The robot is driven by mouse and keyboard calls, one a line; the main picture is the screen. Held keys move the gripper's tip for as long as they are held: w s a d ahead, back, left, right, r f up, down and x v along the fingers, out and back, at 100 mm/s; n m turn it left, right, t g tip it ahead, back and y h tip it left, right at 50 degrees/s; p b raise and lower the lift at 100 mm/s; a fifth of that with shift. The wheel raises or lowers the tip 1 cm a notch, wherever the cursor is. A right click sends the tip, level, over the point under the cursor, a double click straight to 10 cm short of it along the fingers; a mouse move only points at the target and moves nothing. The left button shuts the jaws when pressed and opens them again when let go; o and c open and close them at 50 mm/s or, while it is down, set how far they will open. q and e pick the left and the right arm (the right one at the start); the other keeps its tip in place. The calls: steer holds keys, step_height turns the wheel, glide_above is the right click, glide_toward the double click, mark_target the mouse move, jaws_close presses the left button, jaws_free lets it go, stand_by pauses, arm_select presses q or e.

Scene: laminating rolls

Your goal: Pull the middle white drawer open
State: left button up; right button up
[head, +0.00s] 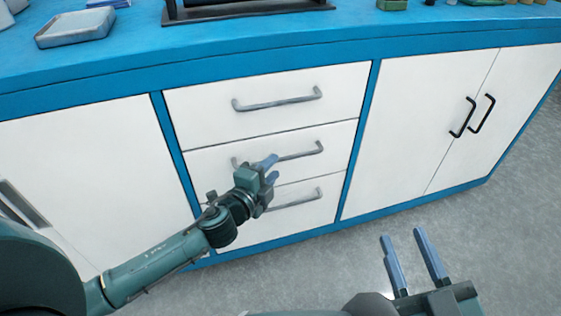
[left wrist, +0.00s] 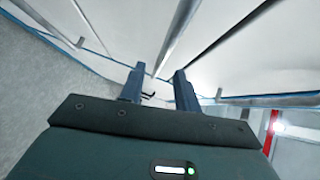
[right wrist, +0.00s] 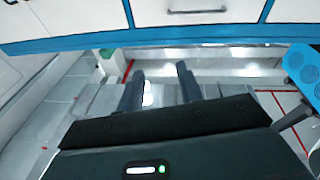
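The middle white drawer (head: 335,140) sits flush in the cabinet, between a top and a bottom drawer. Its grey bar handle (head: 302,153) is partly hidden behind my left gripper (head: 270,168). That gripper is open, with its blue fingers at the handle's middle. In the left wrist view the two fingers (left wrist: 159,82) stand apart, and a grey bar (left wrist: 176,38) runs down towards the gap between their tips. I cannot tell whether they touch it. My right gripper (head: 408,246) is open and empty over the floor, away from the drawers.
The top drawer's handle (head: 277,101) and the bottom drawer's handle (head: 298,199) lie close above and below. A double-door cupboard (head: 420,120) with black handles stands to the right. The blue worktop (head: 300,44) overhangs the drawers. Grey floor (head: 320,255) in front is clear.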

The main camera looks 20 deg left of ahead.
mark_target(279, 161)
arm_select(q)
steer(key=b+x, duration=0.1)
steer(key=x, duration=0.4)
steer(key=shift+c, duration=0.4)
jaws_close()
